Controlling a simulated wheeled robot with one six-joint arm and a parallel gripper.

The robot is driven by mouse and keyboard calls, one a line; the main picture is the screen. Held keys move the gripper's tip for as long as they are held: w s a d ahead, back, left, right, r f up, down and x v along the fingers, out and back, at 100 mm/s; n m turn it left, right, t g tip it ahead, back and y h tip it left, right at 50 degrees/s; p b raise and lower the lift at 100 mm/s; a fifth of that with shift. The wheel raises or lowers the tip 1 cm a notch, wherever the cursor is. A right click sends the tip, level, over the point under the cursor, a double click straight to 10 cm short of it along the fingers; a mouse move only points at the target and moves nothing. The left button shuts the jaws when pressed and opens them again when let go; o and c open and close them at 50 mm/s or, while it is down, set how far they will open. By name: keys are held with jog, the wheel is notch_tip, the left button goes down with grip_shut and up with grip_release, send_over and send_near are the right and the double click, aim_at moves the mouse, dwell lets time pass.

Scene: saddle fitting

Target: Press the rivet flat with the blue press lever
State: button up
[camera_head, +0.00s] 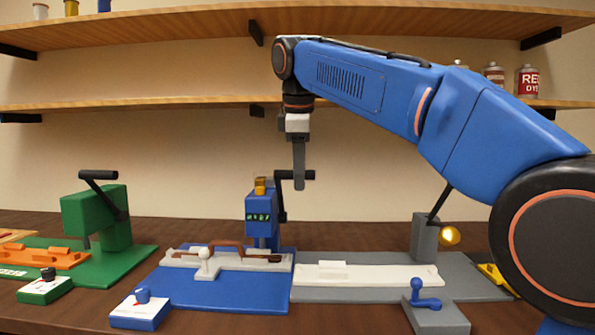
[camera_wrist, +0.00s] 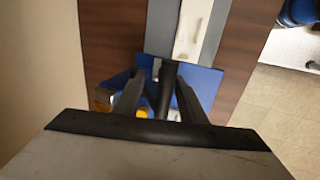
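The blue press (camera_head: 262,215) stands at the back of a blue base plate (camera_head: 215,292). Its black lever (camera_head: 283,198) is raised, with a level handle at the top. A brown strap (camera_head: 228,244) lies on the pale fixture in front of the press. I cannot make out the rivet. My gripper (camera_head: 299,186) points down at the lever handle and overlaps it in the head view. In the wrist view, my fingers (camera_wrist: 160,103) are spread, with the black lever handle (camera_wrist: 167,78) between them and gaps at its sides. Contact is not visible.
A green press (camera_head: 97,218) stands at the left. A grey station (camera_head: 370,290) with a long white block and a lit lamp (camera_head: 450,236) is at the right. A blue-knobbed box (camera_head: 140,309) sits in front. Shelves (camera_head: 180,107) cross the wall behind.

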jog(key=shift+r, duration=0.1)
jog(key=shift+v, duration=2.9)
jog(key=shift+s, duration=0.1)
